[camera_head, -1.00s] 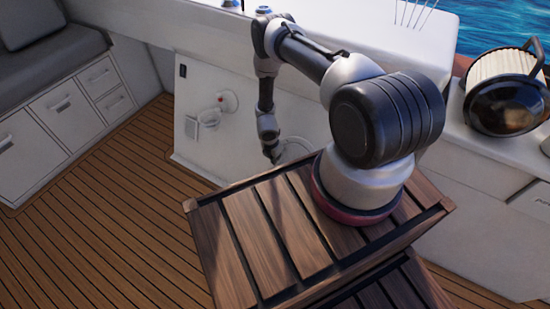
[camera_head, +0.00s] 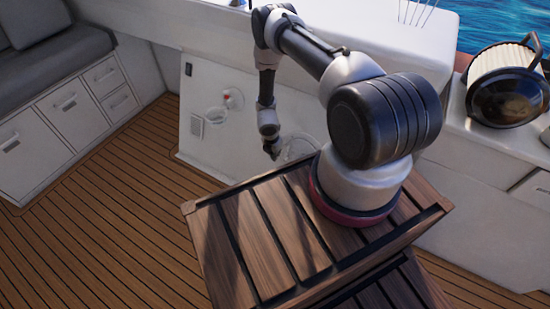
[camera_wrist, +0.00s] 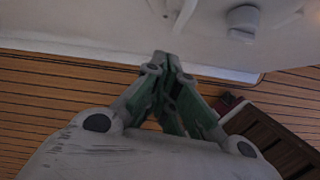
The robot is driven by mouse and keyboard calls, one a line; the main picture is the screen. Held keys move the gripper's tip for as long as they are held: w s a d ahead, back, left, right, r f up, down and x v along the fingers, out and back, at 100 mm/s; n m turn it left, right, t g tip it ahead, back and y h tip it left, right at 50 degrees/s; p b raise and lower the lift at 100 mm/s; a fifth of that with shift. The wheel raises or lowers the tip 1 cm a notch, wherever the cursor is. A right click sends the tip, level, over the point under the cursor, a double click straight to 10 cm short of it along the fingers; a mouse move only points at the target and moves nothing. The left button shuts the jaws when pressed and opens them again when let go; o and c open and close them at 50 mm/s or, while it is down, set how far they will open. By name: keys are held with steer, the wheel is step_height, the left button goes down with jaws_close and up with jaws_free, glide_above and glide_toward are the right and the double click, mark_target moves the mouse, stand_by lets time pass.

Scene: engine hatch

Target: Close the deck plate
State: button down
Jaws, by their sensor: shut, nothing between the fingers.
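My gripper (camera_head: 273,153) hangs low in front of the white side wall in the head view. In the wrist view its two dark green fingers (camera_wrist: 162,62) are together, with nothing between them. A round white fitting (camera_head: 303,147) is on the wall just right of my gripper, partly hidden; I cannot tell whether it is the deck plate or whether it is open. No raised plate shows on the planked floor (camera_head: 110,230). In the wrist view the fingers point toward the foot of the white wall, where a round white knob (camera_wrist: 242,18) shows at upper right.
Drawers (camera_head: 68,103) under a grey seat stand at left. A black-rimmed lamp (camera_head: 508,97) sits on the right ledge. The floor at left is clear.

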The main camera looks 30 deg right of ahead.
steer(key=v, duration=0.8)
steer(key=shift+r, duration=0.3)
steer(key=shift+w+a, duration=0.1)
steer(key=shift+a, duration=0.05)
